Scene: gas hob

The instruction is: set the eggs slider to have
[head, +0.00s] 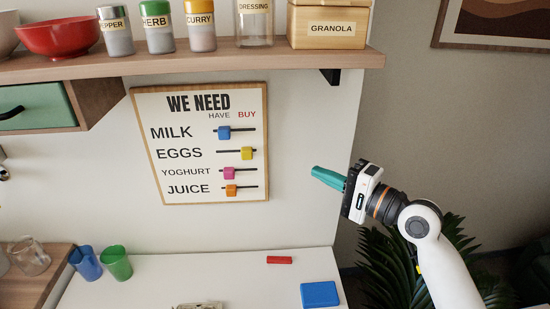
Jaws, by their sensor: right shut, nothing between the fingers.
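A framed board (178,107) titled "WE NEED" hangs on the white wall, with HAVE and BUY columns. The yellow eggs slider (248,153) sits near the right end of its track, under BUY. The blue milk slider (224,132), the pink yoghurt slider (229,173) and the orange juice slider (231,190) sit further left on their tracks. My right gripper (314,171) is shut and empty, with teal fingers pointing left. It is right of the board and apart from it. My left gripper is not in view.
A wooden shelf (200,60) above the board holds jars, a red bowl (62,35) and a granola box (328,27). Below, a white counter (200,277) bears a blue cup (86,263), a green cup (116,262) and a blue block (320,295). A plant (380,262) stands right.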

